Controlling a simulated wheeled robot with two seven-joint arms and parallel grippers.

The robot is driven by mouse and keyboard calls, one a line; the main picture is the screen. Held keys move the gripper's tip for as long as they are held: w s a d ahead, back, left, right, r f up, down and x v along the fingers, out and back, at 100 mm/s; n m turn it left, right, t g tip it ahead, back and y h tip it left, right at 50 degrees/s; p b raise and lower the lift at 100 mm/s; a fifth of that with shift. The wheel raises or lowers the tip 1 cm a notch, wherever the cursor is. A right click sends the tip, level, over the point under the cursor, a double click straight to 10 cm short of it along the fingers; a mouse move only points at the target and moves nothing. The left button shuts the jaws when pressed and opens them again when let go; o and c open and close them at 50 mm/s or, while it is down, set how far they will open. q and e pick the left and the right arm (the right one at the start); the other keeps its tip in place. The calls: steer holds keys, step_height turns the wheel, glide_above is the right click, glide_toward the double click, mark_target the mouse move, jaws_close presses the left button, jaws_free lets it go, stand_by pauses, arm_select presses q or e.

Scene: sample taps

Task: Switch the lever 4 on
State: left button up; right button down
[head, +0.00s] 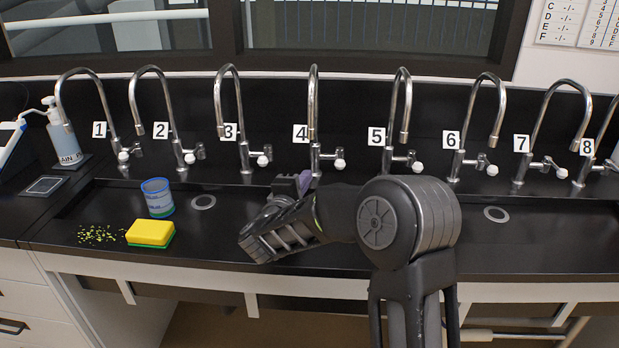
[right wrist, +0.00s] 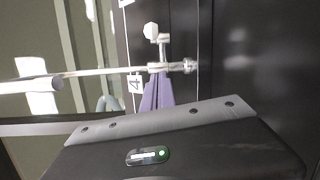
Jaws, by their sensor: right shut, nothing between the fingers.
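Tap 4 (head: 313,115) is a chrome gooseneck at the back of the black sink counter, beside a white label "4" (head: 300,133). Its lever 4 (head: 340,164) has a white knob and sticks out to the right of the tap's base. My right gripper (head: 303,181) is in front of and slightly below that base, left of the knob. In the right wrist view, the purple fingers (right wrist: 157,92) are together and empty, pointing at the tap body. The lever's knob (right wrist: 151,31) shows beyond them, apart from them. Contact with the tap body cannot be told. My left gripper is not in view.
Taps 3 (head: 219,105) and 5 (head: 407,105) stand on either side. A blue cup (head: 158,198), a yellow sponge (head: 151,232) and green crumbs (head: 98,234) are at the left of the sink. A soap dispenser (head: 62,135) stands at the far left.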

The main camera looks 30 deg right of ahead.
mark_target(340, 157)
steer(key=x, duration=0.8)
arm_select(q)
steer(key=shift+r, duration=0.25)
arm_select(e)
steer(key=s, duration=0.1)
steer(key=s+d, duration=0.1)
steer(key=s, duration=0.1)
steer(key=shift+s+d+r, duration=0.2)
steer(key=shift+d+r, duration=0.15)
steer(key=shift+s, duration=0.1)
